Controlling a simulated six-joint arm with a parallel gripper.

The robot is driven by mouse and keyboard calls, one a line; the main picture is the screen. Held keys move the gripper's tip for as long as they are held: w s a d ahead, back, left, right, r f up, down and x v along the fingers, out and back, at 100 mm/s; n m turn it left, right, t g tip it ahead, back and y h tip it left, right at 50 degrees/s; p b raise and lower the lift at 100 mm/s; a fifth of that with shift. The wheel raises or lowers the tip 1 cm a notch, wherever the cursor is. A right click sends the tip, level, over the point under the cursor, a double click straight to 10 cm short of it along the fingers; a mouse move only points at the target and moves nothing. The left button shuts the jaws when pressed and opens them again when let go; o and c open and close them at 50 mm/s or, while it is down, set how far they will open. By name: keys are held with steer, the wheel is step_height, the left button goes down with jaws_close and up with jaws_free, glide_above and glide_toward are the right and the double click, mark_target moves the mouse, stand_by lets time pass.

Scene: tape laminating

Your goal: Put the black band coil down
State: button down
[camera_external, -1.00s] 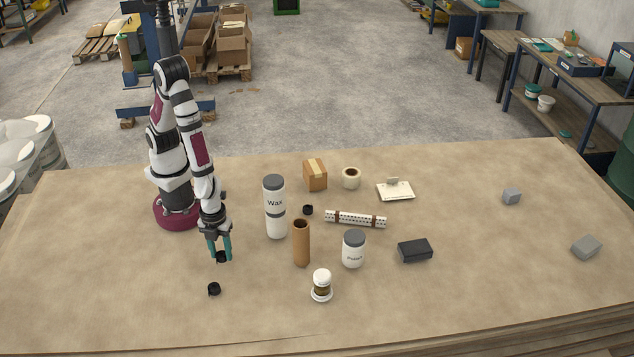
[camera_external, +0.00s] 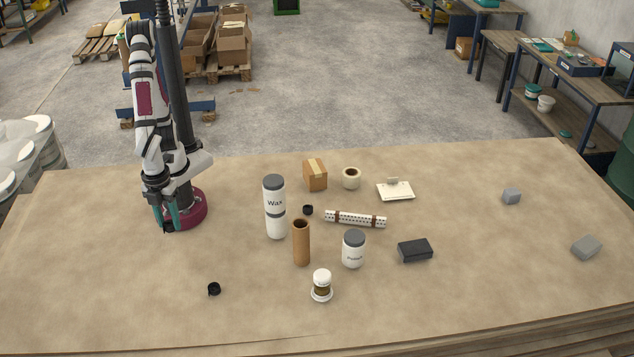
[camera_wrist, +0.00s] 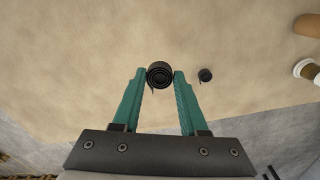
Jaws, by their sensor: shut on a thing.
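A black band coil (camera_wrist: 160,75) is held between the teal fingertips of my gripper (camera_wrist: 160,80) in the wrist view. In the external view my gripper (camera_external: 167,226) is in front of my base at the left, and the coil there is small and dark at the fingertips. A second black coil (camera_external: 214,289) lies on the table toward the front left; it also shows in the wrist view (camera_wrist: 205,75). A third small black coil (camera_external: 308,210) sits on the table to the right of the Wax bottle.
A cardboard box (camera_external: 315,175) and tape roll (camera_external: 351,178) are behind. The table's left front (camera_external: 90,290) is clear.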

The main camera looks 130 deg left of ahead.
step_height(320, 180, up, 9)
steer(key=w+a+n, duration=0.6)
steer(key=w+a, duration=0.5)
steer(key=w, duration=0.1)
steer(key=n, duration=0.9)
glide_above(314, 166)
step_height(314, 166, down, 12)
steer(key=shift+w+d+f, duration=0.1)
steer(key=shift+w+d, duration=0.05)
steer(key=shift+a+f, duration=0.2)
steer(key=shift+f, duration=1.9)
steer(key=shift+f, duration=0.1)
